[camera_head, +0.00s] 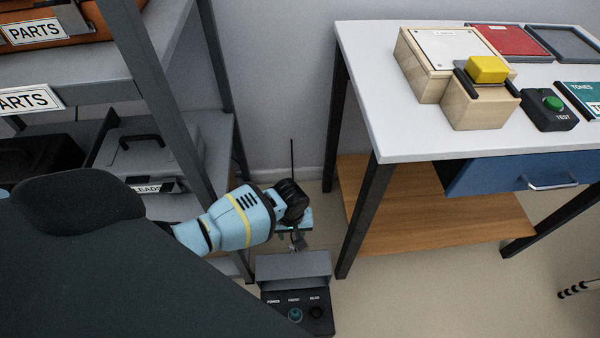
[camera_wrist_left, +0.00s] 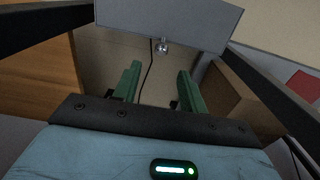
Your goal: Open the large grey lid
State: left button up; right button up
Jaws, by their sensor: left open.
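A grey lid (camera_head: 293,266) sits at the back of a dark unit with a labelled control panel (camera_head: 298,308), low between the shelf and the table. In the left wrist view a grey panel (camera_wrist_left: 185,20), apparently this lid, spans the top, with a small shiny round knob (camera_wrist_left: 162,46) at its near edge. My left gripper (camera_head: 298,240) is just above and behind the lid in the head view. Its green fingers (camera_wrist_left: 157,72) are apart with nothing between them, and the knob shows beyond their tips. Contact with the lid is not visible. My right gripper is not in view.
A metal shelf (camera_head: 150,75) with cases stands left. A white-topped table (camera_head: 400,135) with a blue drawer (camera_head: 515,177) and wooden lower shelf (camera_head: 430,215) stands right. A thin black rod (camera_head: 292,160) rises behind the gripper.

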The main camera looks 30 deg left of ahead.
aim_at(292, 246)
pick_arm(q)
jog(key=shift+s, duration=0.15)
jog(key=shift+s+f, duration=0.1)
jog(key=shift+f, duration=0.3)
notch_tip(292, 246, down, 6)
jog(key=b, duration=0.3)
jog(key=shift+b, duration=0.3)
jog(key=shift+f, duration=0.4)
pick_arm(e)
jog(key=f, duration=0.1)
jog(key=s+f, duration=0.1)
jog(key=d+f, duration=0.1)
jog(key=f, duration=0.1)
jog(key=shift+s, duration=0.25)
pick_arm(q)
jog(key=shift+c, duration=0.4)
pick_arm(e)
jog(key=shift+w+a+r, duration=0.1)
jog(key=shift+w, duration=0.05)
pick_arm(q)
grip_shut()
